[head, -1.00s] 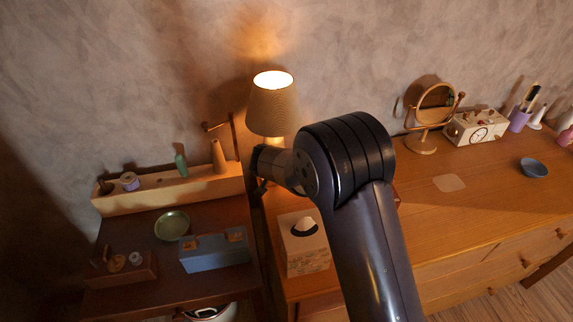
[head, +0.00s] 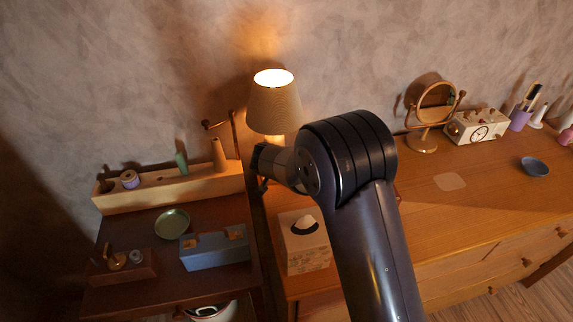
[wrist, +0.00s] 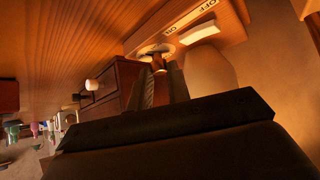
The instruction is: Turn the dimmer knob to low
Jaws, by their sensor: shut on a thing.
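In the wrist view my gripper (wrist: 160,76) is shut on the dimmer knob (wrist: 157,59), which shows as a small dark part between the fingertips. A pale ring lies behind the knob. A pale label plate (wrist: 190,16) with OFF and ON lettering is fixed to the wooden panel beside it. The knob's exact turn is hard to read. In the head view the lamp (head: 274,106) is lit and its shade glows.
A tissue box (head: 305,245) stands on the dresser in front of the lamp. A blue box (head: 214,250) and green dish (head: 172,223) are on the left table. The dresser's middle is mostly clear.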

